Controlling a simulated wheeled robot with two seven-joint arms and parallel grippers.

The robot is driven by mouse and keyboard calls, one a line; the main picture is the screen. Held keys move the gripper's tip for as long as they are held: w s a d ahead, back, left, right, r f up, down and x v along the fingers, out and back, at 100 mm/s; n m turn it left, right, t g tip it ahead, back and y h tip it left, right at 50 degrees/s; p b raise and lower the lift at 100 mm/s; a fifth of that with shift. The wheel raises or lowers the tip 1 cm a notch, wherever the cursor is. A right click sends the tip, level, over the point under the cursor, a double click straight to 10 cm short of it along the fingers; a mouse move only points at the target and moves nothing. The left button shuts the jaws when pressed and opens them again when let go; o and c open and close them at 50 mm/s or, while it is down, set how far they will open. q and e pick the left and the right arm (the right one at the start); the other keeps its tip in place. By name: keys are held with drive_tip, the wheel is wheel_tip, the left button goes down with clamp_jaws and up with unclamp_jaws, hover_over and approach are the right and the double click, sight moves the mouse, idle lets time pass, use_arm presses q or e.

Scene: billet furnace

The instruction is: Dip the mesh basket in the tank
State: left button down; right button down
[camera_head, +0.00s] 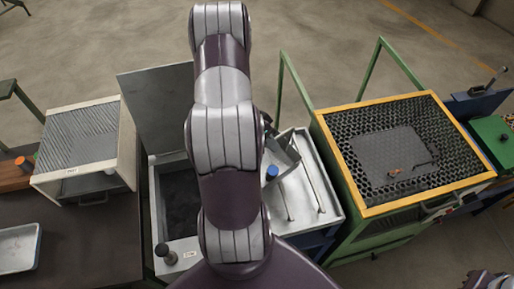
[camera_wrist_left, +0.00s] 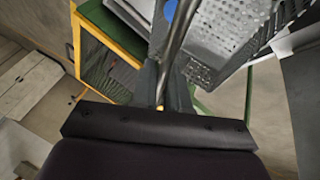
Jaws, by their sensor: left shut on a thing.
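The mesh basket (camera_wrist_left: 232,32), grey metal with rows of round holes, shows at the upper right of the left wrist view. A thin metal rod (camera_wrist_left: 177,48) runs from my left gripper (camera_wrist_left: 163,88) toward it, and the gripper is shut on this handle. In the head view my left arm hides most of the gripper and basket. The tank (camera_head: 180,197) is an open pale box with a dark inside, just left of my arm. Its grey lid (camera_head: 155,105) stands raised behind it. My right gripper is not seen.
A white tray-topped stand (camera_head: 307,188) with thin rods and a blue knob (camera_head: 271,173) is right of my arm. Beyond it is a yellow-framed mesh bin (camera_head: 388,145). A pale ribbed box (camera_head: 85,140) and a metal tray (camera_head: 18,247) are on the dark left table.

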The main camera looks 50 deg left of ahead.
use_arm(q)
drive_tip(key=w+d+b, duration=0.4)
drive_tip(key=w, duration=0.4)
drive_tip(key=shift+f, duration=0.35)
idle(0.4)
